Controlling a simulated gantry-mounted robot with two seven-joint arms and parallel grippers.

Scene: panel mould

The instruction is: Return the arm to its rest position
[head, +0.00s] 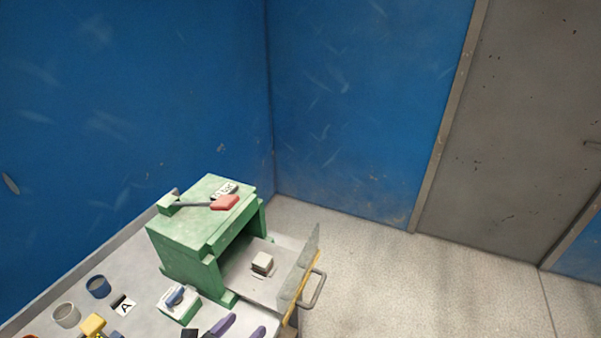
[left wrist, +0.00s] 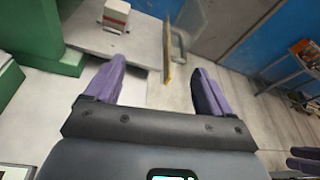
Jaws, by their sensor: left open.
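My left gripper (head: 238,329) is at the bottom of the head view, its purple fingers apart with nothing between them. In the left wrist view its fingers (left wrist: 157,88) are also spread and empty. It is in front of a green housing (head: 190,246) whose grey drawer (head: 238,272) is pulled out. A small pale block (head: 262,262) lies in the drawer, also seen in the left wrist view (left wrist: 116,14). Purple finger-like parts of my right gripper (left wrist: 305,162) show at the right edge of the left wrist view, cut off. The rest of the arms is hidden.
A lever with a red grip (head: 225,202) lies on top of the housing. On the bench are a white-and-green box with a blue switch (head: 178,297), two cups (head: 98,286), a card marked A (head: 123,306) and a yellow piece (head: 93,324). Open floor (head: 400,275) lies right.

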